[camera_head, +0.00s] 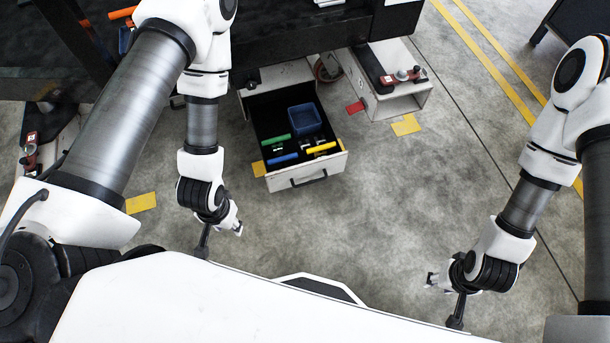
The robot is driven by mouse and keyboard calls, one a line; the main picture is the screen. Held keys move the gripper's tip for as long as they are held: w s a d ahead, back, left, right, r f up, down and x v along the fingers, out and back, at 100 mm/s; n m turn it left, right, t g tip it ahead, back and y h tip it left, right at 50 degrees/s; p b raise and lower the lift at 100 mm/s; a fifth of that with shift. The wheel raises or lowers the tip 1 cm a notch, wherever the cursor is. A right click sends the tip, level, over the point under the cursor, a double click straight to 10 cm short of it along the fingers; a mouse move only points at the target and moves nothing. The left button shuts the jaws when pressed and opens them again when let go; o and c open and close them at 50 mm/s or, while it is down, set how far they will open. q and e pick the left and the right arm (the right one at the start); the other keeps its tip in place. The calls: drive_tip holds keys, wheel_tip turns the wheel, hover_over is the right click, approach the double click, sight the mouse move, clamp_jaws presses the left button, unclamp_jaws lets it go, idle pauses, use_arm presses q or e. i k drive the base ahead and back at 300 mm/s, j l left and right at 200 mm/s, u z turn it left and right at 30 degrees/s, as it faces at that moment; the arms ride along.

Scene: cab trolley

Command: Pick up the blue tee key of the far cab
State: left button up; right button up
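A blue tee key (283,159) lies at the front left inside an open drawer (307,178) at picture centre. A green-handled key (276,138) lies behind it and a yellow-handled one (321,147) to its right. I cannot tell which cab is the far one. My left gripper (236,229) hangs below and left of the drawer, apart from the keys. My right gripper (434,281) is low at the right, over bare floor, far from the drawer. Both are small and partly hidden by my wrists, so their opening is unclear. I see nothing held in either.
A blue bin (303,118) sits in the drawer's back right. A white cab (400,101) with a red-handled fitting on top stands to the right. A dark trolley (270,45) spans the top. An orange-handled item (122,12) is upper left.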

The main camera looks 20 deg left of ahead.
sight(281, 159)
drive_tip(key=u, duration=2.45)
drive_tip(key=z, duration=1.7)
drive_tip(key=i+j+u, duration=0.3)
